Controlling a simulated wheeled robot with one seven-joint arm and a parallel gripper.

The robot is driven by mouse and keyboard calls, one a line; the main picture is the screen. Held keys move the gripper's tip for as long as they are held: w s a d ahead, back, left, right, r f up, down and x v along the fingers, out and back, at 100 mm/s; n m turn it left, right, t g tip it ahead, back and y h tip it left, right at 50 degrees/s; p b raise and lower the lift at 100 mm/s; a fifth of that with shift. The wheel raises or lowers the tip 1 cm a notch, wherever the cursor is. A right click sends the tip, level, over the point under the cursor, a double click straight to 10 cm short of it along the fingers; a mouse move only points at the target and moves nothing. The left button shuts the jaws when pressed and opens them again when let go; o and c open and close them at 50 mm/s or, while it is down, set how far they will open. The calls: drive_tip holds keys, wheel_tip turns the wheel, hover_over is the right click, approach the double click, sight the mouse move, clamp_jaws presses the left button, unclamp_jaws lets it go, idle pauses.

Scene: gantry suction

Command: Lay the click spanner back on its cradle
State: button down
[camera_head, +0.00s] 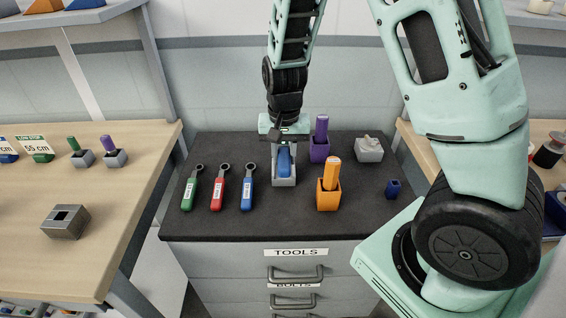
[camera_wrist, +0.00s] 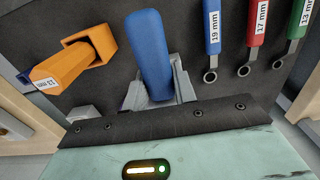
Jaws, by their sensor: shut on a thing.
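The click spanner appears to be the tool with the thick blue handle (camera_head: 284,163), at the middle of the dark worktop. Its handle also shows large in the wrist view (camera_wrist: 150,50). It is in or just over a grey holder (camera_head: 284,182), which looks like the cradle. I cannot tell whether it rests fully there. My gripper (camera_head: 284,139) points down from above and is shut on the spanner's upper end. The gripped part and fingertips are mostly hidden.
An orange holder (camera_head: 328,201) with an orange handle stands right, and a purple holder (camera_head: 319,150) behind. Green (camera_head: 192,188), red (camera_head: 218,190) and blue (camera_head: 249,188) spanners lie left. A small blue block (camera_head: 393,189) and pale grey box (camera_head: 369,155) are further right.

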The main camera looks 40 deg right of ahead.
wheel_tip(320, 180, down, 10)
idle(0.5)
drive_tip(key=shift+f, duration=0.15)
drive_tip(key=c, duration=1.1)
unclamp_jaws()
